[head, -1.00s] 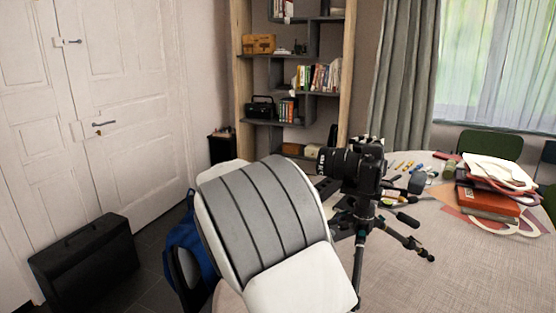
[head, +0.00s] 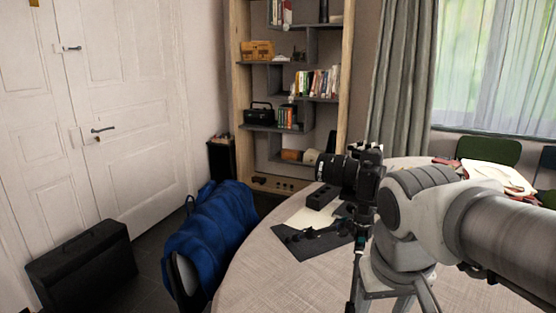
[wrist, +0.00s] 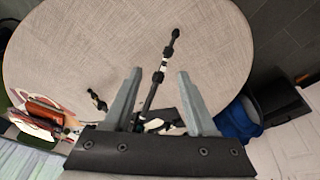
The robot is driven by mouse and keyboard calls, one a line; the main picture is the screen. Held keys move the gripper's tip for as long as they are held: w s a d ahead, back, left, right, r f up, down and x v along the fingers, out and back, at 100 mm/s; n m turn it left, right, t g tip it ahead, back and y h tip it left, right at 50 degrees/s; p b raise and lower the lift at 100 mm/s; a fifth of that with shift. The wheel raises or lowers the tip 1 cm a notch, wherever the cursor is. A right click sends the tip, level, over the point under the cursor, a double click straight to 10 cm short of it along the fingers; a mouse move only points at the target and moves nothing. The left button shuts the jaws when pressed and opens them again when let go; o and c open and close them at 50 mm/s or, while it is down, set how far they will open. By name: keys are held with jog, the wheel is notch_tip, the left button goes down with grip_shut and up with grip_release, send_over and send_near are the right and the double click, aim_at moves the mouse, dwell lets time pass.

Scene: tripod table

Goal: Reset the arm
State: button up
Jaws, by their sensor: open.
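My gripper (wrist: 159,76) shows in the wrist view with its two grey fingers spread apart. Nothing is held between the fingers. It hangs above the round table (wrist: 85,50), and part of a black tripod leg (wrist: 164,62) shows beyond the gap between the fingers. In the head view my arm spans the right side in front of the table. The gripper itself cannot be made out there. A black camera (head: 352,172) stands on its tripod just left of my arm, which overlaps it in the picture; I cannot tell the gap between them.
A blue jacket (head: 213,232) hangs over a chair at the table's left. A black case (head: 82,262) stands by the white door. A dark mat (head: 308,243) lies on the table. Red books (wrist: 42,112) and papers lie at the table's edge. A shelf (head: 243,95) stands behind.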

jog(key=s+t, duration=0.3)
jog(key=s, duration=0.1)
notch_tip(320, 180, up, 18)
jog(key=p, duration=1.8)
jog(key=shift+a+r+y+p, duration=0.25)
jog(key=shift+a+y+p, duration=0.1)
jog(key=shift+a+y, duration=0.1)
jog(key=shift+s, duration=0.1)
